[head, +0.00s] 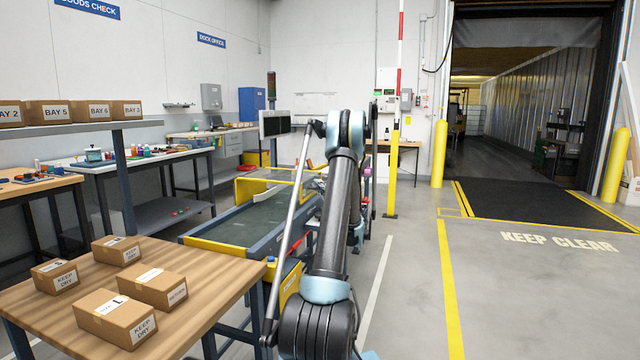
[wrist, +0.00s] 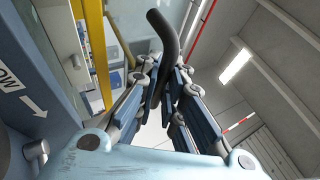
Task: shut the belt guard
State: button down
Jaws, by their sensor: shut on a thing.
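My gripper (wrist: 166,84) shows in the wrist view with its jaws closed around a dark curved bar (wrist: 166,38), which looks like a handle. The bar rises between the fingers and bends at its top. What it joins to is hidden. The belt guard (head: 262,190) seems to be the yellow-edged, clear-looking cover at the far end of the conveyor in the head view; how far it is open I cannot tell. The conveyor belt (head: 238,224) lies dark between blue and yellow sides. My arm hides the gripper in the head view.
A wooden table (head: 215,268) with several cartons stands at the front left. Workbenches (head: 140,160) line the left wall. A yellow post (head: 393,175) stands beyond my arm. The floor (head: 405,280) on the right is clear. A blue panel (wrist: 35,85) with an arrow is close by in the wrist view.

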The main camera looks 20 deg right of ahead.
jog(key=shift+f, duration=0.35)
jog(key=c, duration=2)
grip_release()
jog(key=shift+f, duration=0.1)
jog(key=shift+o, duration=0.2)
jog(key=shift+s, duration=0.15)
jog(key=v, duration=1.1)
jog(key=shift+s+d+f, duration=0.15)
jog(key=shift+s, duration=0.1)
